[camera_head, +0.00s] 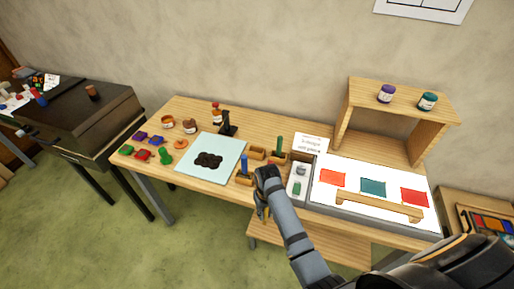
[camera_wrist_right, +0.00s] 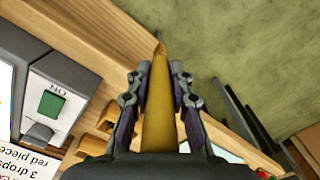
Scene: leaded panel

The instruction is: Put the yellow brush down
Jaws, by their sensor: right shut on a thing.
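My right gripper (camera_head: 262,192) is at the front edge of the wooden table, in front of the light box's left end. It is shut on the yellow brush (camera_wrist_right: 158,115), which lies between both fingers in the right wrist view with its narrow tip pointing away from the camera. In the head view the gripper mostly hides the brush. A small wooden holder (camera_head: 256,153) stands empty just behind the gripper. My left gripper is out of view.
A pale blue sheet (camera_head: 228,146) with dark blobs lies left of the holders. The lit panel (camera_head: 345,172) with red and teal pieces and a wooden bridge (camera_head: 378,205) are to the right. A wooden shelf (camera_head: 400,98) carries two jars. A green switch (camera_wrist_right: 50,104) is near the gripper.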

